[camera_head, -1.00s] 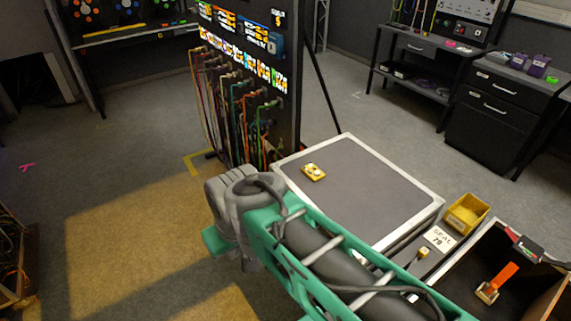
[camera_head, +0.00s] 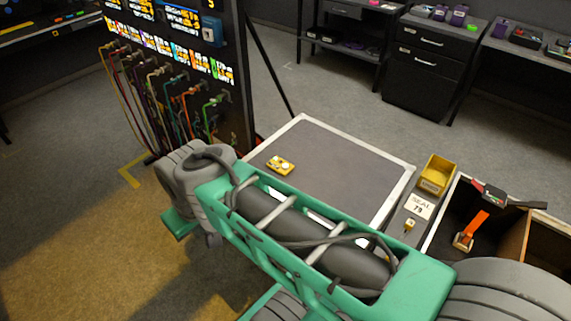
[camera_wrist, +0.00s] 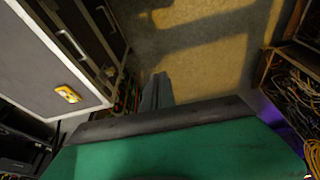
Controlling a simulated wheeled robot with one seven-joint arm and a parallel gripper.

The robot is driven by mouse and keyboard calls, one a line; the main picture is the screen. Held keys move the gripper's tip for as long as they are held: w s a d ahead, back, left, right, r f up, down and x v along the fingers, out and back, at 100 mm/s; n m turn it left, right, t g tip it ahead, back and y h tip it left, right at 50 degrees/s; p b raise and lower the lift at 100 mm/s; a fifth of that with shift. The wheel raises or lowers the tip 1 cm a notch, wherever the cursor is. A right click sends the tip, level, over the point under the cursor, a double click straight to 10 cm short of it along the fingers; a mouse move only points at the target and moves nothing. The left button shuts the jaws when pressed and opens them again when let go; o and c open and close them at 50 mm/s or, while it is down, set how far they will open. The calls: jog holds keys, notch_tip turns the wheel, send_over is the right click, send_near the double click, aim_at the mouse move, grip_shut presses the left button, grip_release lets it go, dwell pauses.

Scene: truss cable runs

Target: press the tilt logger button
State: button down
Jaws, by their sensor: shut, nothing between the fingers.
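A small yellow device with pale round parts on top, which looks like the tilt logger (camera_head: 280,165), lies on the grey top of a case (camera_head: 330,165). It also shows in the wrist view (camera_wrist: 68,94), left of my gripper. Its button is too small to make out clearly. My gripper (camera_wrist: 160,76) shows in the wrist view as two grey fingers held together, empty, over the floor beside the case and apart from the logger. In the head view my arm crosses in front of the case's near edge, and I cannot make out the fingers.
A rack panel with hanging coloured cables (camera_head: 180,100) stands left behind the case. A yellow bin (camera_head: 437,174) and a card reading SEAL 79 (camera_head: 419,207) are right of it. An open box with an orange-handled tool (camera_head: 470,231) is further right. Floor at left is clear.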

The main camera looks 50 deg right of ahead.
jog(key=w+d+m+t, duration=0.1)
jog(key=w+d+m, duration=0.7)
jog(key=w, duration=0.1)
jog(key=m+t+h, duration=0.2)
jog(key=m+t, duration=0.3)
jog(key=m, duration=1.7)
send_over(287, 167)
notch_tip(287, 167, down, 8)
notch_tip(287, 167, down, 8)
jog(key=b, duration=0.7)
jog(key=shift+f, duration=0.4)
jog(key=shift+f, duration=0.1)
